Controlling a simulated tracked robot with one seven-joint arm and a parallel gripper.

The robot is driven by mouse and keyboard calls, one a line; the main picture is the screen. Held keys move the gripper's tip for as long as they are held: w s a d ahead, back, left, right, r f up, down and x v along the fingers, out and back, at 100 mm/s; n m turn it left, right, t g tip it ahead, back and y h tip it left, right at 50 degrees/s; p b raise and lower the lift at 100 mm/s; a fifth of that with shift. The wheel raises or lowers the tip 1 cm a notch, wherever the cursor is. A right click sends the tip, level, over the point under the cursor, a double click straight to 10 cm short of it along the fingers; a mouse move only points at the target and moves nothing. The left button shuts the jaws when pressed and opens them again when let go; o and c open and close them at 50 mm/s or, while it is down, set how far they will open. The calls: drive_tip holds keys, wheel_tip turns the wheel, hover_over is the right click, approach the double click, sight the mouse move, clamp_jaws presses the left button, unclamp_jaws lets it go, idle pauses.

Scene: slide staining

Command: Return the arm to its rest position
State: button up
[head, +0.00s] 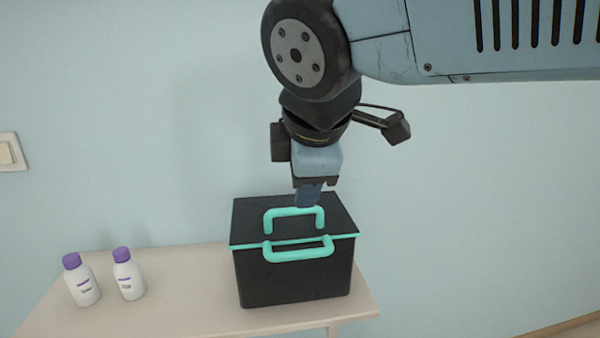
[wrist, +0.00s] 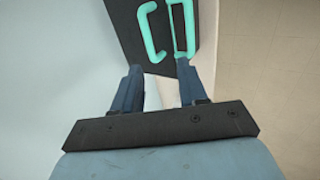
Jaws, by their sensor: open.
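My arm reaches in from the upper right of the head view. My gripper (head: 308,197) points down above the black box and appears close to its teal lid handle (head: 293,212). The head view does not show clearly whether it touches the handle. In the wrist view my gripper (wrist: 155,75) has its two blue fingers apart, with nothing held between them. The black box also shows at the top of the wrist view (wrist: 130,22), with its teal handles beyond the fingertips.
The black box (head: 290,282) stands closed on a light wooden table (head: 190,290). Two white bottles with purple caps, one (head: 83,285) and another (head: 129,280), stand to its left. A wall switch (head: 8,152) is at far left. The wall is behind; space right of the box is free.

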drive_tip(key=w+d+f+m, duration=0.1)
drive_tip(key=d+f+m, duration=0.2)
drive_tip(key=d+m, duration=0.6)
drive_tip(key=d+f+m+g+h, duration=0.1)
drive_tip(key=d+f+m, duration=0.3)
drive_tip(key=d+m, duration=0.6)
drive_tip(key=d, duration=0.3)
drive_tip(key=shift+w+d+f+m, duration=0.2)
drive_tip(key=shift+w+d+m, duration=0.1)
drive_tip(key=shift+w, duration=0.05)
